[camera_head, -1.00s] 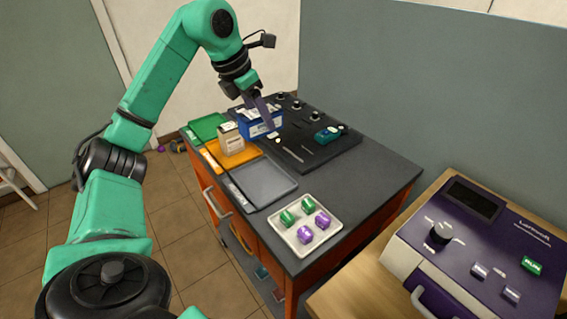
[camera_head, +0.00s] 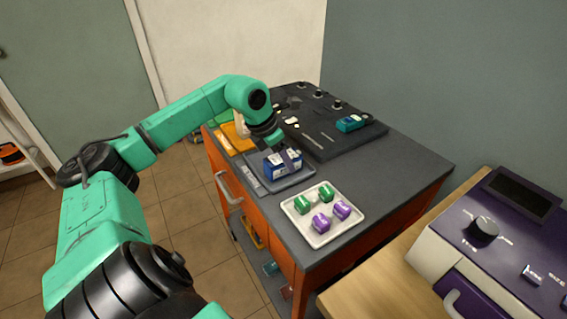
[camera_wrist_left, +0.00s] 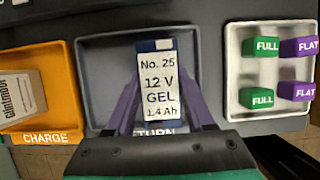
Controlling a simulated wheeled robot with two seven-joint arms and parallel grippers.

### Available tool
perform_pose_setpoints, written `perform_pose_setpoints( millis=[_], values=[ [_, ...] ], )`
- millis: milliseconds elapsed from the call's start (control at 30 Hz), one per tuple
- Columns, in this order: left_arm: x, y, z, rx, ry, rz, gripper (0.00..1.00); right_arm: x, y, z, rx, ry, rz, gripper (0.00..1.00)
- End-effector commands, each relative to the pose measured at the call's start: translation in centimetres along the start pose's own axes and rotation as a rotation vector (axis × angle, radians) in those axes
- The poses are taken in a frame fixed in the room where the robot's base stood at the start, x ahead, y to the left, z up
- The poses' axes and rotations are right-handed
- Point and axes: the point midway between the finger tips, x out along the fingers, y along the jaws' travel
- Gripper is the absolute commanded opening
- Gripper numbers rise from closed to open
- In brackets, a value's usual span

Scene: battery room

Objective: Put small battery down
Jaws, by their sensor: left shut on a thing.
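The small blue battery (camera_head: 283,164) is in my left gripper (camera_head: 287,151), over the grey tray (camera_head: 262,185) on the bench. In the left wrist view the battery (camera_wrist_left: 158,85) shows a white label reading "No. 25 12 V GEL 1.4 Ah". The purple fingers of my left gripper (camera_wrist_left: 160,103) are shut on its two sides. The grey tray (camera_wrist_left: 98,65) surrounds it in that view, its front label partly hidden and ending in "TURN". I cannot tell whether the battery touches the tray floor. My right gripper is not in view.
An orange tray (camera_wrist_left: 55,60) marked CHARGE, holding a pale battery (camera_wrist_left: 25,97), lies left of the grey tray. A white tray (camera_head: 322,236) with green FULL and purple FLAT blocks lies to the right. A black board (camera_head: 325,140) with a teal device (camera_head: 351,123) is behind.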

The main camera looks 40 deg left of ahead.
Motion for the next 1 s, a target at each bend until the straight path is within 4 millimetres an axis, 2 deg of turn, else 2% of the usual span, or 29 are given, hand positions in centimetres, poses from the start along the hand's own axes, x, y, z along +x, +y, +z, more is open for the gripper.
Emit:
perform_pose_setpoints(
  millis=[233,267,300,333,667,767,867,967,1000],
  values=[
    [0.0,0.0,0.1,0.0,-0.005,0.001,0.0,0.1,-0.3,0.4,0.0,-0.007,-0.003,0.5],
    [0.1,0.0,0.0,0.0,-0.002,0.0,0.57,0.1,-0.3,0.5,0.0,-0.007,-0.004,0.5],
    [0.1,0.0,0.0,0.0,-0.002,0.0,0.73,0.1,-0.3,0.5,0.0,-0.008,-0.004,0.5],
    [0.1,0.0,0.0,0.0,-0.002,0.0,0.84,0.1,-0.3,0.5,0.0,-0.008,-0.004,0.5],
    [-0.1,0.0,0.1,0.0,-0.002,0.0,0.84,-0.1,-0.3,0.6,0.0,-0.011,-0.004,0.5],
    [-0.6,0.1,-0.1,-0.001,-0.002,0.003,0.84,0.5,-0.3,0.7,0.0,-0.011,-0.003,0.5],
    [-2.0,0.1,-0.2,0.001,0.0,0.005,0.84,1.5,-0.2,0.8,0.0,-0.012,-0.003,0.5],
    [-4.2,0.1,-0.2,0.001,-0.003,0.007,0.84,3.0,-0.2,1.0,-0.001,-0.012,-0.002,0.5],
    [-5.6,0.1,-0.1,0.001,-0.004,0.006,0.84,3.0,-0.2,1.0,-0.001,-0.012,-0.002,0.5]
  ],
)
